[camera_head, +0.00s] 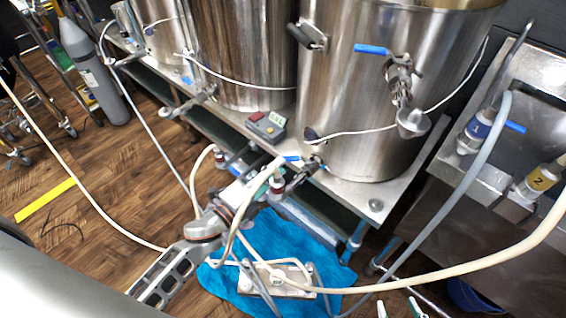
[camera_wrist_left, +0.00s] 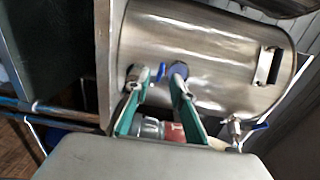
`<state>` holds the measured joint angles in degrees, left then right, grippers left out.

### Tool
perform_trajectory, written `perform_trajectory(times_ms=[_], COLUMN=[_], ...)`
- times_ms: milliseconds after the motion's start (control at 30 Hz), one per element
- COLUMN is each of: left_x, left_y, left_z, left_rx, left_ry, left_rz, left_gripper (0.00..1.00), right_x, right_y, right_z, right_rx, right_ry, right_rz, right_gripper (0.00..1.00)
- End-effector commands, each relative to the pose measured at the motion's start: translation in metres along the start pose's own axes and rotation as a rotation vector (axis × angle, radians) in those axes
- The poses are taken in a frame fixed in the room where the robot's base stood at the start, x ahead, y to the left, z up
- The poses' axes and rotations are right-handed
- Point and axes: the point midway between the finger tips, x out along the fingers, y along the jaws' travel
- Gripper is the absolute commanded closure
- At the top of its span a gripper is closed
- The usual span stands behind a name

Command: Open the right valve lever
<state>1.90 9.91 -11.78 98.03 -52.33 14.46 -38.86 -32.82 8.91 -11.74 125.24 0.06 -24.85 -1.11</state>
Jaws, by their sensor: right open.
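The large steel kettle at the right (camera_head: 350,90) has a front valve (camera_head: 400,85) with a blue lever (camera_head: 370,49) pointing left. Low at its base is another valve (camera_head: 312,164) with a small blue lever (camera_head: 291,158). I cannot tell for certain which one is the right valve lever. My left gripper (camera_head: 278,172) is beside the base valve; in the left wrist view its green fingers (camera_wrist_left: 158,80) are apart, with a blue part (camera_wrist_left: 161,72) between the tips. Contact cannot be told. My right gripper (camera_head: 398,309) is open at the bottom edge, mostly out of frame.
Hoses cross the front. A blue cloth (camera_head: 235,270) and a steel plate assembly (camera_head: 275,282) lie below. A gas cylinder (camera_head: 95,75) stands left.

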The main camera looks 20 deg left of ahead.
Motion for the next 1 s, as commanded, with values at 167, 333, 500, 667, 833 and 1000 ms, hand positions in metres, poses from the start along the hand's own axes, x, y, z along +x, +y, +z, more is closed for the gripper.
perform_trajectory(times_ms=[167,333,500,667,833,1000], left_x=[-0.040,-0.067,-0.081,-0.084,-0.084,-0.080], left_y=[0.001,0.001,0.000,0.000,0.000,-0.002], left_z=[0.000,0.000,0.000,0.000,0.000,-0.003], left_rx=[-0.001,-0.002,0.000,0.000,0.000,-0.039], left_ry=[0.000,0.000,0.000,0.001,0.000,0.011], left_rz=[0.003,0.002,0.000,-0.001,0.000,-0.006], left_gripper=[0.76,0.76,0.76,0.76,0.79,1.00], right_x=[0.000,0.000,-0.001,-0.001,-0.001,-0.001], right_y=[0.000,0.000,0.000,0.000,0.000,0.000], right_z=[0.000,0.000,0.000,0.000,0.000,0.000], right_rx=[-0.001,-0.001,-0.001,-0.001,-0.001,-0.002], right_ry=[0.000,0.001,0.001,0.001,0.001,0.001], right_rz=[-0.001,-0.001,-0.001,-0.001,-0.001,-0.001], right_gripper=[0.57,0.57,0.57,0.57,0.57,0.57])
